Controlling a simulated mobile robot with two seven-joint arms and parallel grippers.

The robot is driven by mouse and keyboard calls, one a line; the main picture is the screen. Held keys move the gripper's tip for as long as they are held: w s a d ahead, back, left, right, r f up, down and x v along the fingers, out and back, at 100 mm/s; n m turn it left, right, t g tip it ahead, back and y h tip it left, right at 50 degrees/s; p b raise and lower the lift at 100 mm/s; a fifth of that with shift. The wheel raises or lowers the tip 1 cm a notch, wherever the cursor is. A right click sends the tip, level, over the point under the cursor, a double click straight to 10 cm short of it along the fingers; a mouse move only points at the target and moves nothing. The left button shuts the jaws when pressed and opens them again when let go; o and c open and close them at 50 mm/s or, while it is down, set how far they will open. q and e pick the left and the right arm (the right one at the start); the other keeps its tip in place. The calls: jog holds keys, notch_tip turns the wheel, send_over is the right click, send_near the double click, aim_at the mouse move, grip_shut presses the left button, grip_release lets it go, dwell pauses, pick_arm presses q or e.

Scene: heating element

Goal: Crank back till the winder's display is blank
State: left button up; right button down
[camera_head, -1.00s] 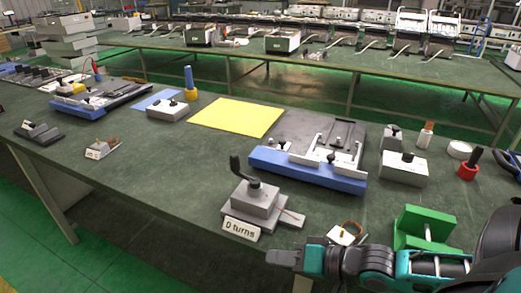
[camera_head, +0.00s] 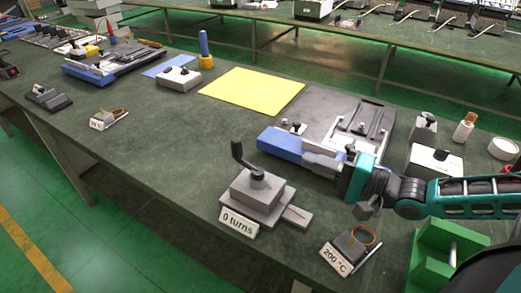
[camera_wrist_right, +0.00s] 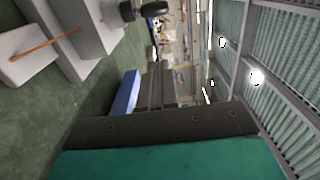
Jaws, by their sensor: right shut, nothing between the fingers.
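The winder (camera_head: 255,195) is a grey stepped block on the near part of the bench. Its dark crank (camera_head: 243,160) stands on top, with the handle up and to the left. Its white display (camera_head: 238,222) reads "0 turns". A reddish wire lies on its right-hand plate (camera_head: 297,215). My right gripper (camera_head: 308,158) is shut and empty, up and to the right of the crank and apart from it, in front of the blue-edged fixture. In the right wrist view the winder (camera_wrist_right: 60,40) shows at upper left, partly cut off. My left gripper is not in view.
A small block with a copper ring and a "200 °C" sign (camera_head: 335,259) stands right of the winder. A green stand (camera_head: 432,265) is at lower right. The blue-edged fixture (camera_head: 281,144) lies behind. Bench left of the winder is clear.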

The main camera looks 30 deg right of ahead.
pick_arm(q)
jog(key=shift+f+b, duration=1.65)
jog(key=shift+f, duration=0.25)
pick_arm(e)
jog(key=shift+s+a+x, duration=0.25)
jog(key=shift+a+x, duration=0.15)
jog(key=shift+x, duration=1.6)
jog(key=shift+s+a+x, duration=0.25)
jog(key=shift+a+x, duration=0.2)
jog(key=shift+x, duration=1.5)
jog(key=shift+s+a+x, duration=0.25)
jog(key=shift+a+x, duration=0.15)
jog(key=shift+x, duration=1.6)
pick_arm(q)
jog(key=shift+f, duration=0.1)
